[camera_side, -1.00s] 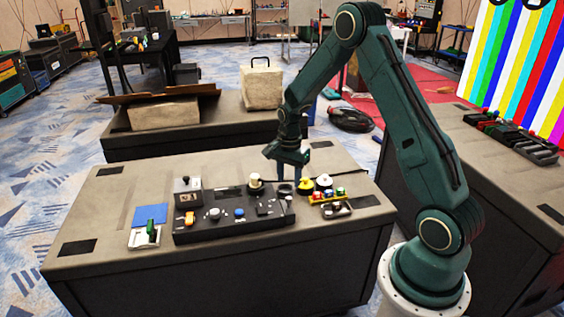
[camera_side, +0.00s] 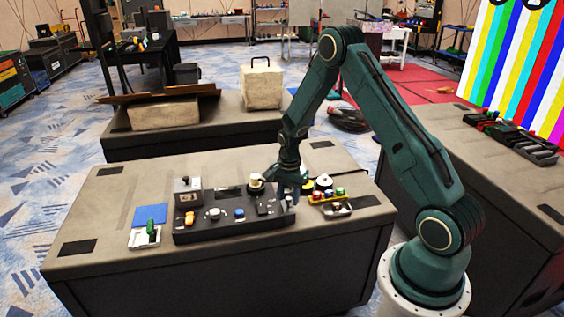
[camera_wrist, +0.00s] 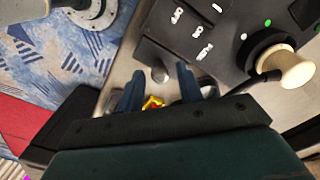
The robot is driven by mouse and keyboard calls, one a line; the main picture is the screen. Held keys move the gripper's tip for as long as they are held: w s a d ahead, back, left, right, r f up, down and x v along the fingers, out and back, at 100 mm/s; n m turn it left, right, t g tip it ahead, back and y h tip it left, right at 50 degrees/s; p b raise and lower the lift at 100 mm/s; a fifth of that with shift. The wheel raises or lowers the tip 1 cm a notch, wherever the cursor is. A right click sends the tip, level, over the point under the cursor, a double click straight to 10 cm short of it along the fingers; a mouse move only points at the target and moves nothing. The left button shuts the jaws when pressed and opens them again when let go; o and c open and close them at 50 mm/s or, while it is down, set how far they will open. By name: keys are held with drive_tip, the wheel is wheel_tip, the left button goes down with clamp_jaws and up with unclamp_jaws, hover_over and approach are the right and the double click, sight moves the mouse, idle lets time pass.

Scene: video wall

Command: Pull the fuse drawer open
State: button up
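The dark control panel (camera_side: 235,222) lies on the table, with knobs and buttons on top. My gripper (camera_wrist: 159,68) is open, with one blue finger on each side of the knob and a gap showing. In the side view my gripper (camera_side: 290,190) is low at the panel's right end and hides part of it.
A cream mushroom-shaped knob (camera_wrist: 297,68) stands on the panel close to my gripper; it also shows in the side view (camera_side: 256,183). The table front is clear.

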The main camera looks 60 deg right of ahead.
clamp_jaws()
drive_tip(key=shift+s+d, duration=2.6)
drive_tip(key=shift+o, duration=1)
unclamp_jaws()
drive_tip(key=shift+r, duration=0.1)
wheel_tip(320, 180, up, 14)
drive_tip(key=shift+a, duration=0.1)
